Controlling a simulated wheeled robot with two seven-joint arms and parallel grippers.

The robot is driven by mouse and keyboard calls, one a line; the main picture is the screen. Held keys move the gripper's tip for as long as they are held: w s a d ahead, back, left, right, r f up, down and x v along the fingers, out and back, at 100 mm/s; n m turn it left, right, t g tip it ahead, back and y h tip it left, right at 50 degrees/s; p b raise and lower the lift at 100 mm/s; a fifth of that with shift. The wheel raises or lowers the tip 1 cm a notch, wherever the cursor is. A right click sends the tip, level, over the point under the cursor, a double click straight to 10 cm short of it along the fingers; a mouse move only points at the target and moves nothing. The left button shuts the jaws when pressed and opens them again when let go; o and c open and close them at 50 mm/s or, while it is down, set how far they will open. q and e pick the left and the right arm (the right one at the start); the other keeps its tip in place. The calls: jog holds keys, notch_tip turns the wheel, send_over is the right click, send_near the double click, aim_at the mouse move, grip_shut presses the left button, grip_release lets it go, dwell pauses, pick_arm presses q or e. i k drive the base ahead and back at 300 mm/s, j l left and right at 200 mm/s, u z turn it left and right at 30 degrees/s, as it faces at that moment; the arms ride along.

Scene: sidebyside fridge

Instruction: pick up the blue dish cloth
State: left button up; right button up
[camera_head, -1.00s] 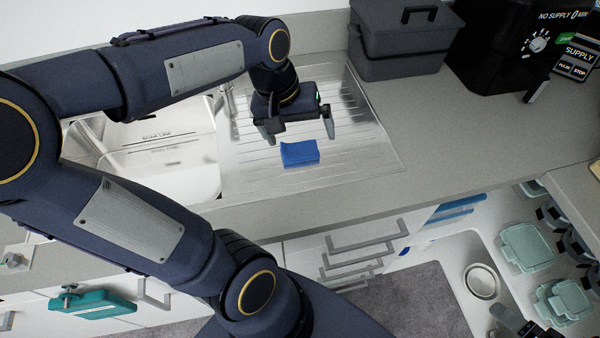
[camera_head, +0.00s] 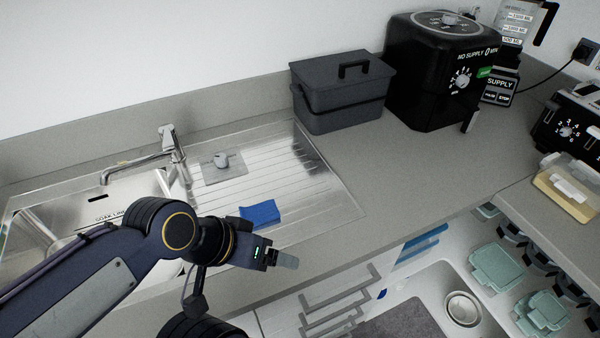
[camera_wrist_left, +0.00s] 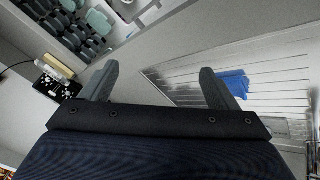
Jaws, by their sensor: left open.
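The blue dish cloth (camera_head: 260,212) lies folded on the ribbed steel drainboard (camera_head: 318,200), to the right of the sink. In the left wrist view the cloth (camera_wrist_left: 232,84) shows beyond the right-hand finger, not between the fingers. My left gripper (camera_head: 284,260) is in front of the cloth, near the counter's front edge, and apart from it. In the left wrist view the gripper (camera_wrist_left: 158,85) is open, with nothing between its fingers. My right gripper is in neither view.
A tap (camera_head: 170,145) stands behind the sink (camera_head: 150,190). A grey plug on a plate (camera_head: 222,165) lies behind the cloth. A dark grey lidded box (camera_head: 340,90) and a black appliance (camera_head: 440,75) stand at the back. The counter right of the drainboard (camera_head: 410,160) is clear.

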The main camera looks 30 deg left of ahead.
aim_at(264, 212)
jog(key=j+u, duration=0.1)
jog(key=u, duration=0.35)
jog(key=k+j+u, duration=0.1)
jog(key=u, duration=0.35)
jog(key=j+u, duration=0.15)
jog(key=u, duration=0.3)
jog(key=j+u, duration=0.15)
jog(key=u, duration=0.3)
jog(key=k, duration=0.05)
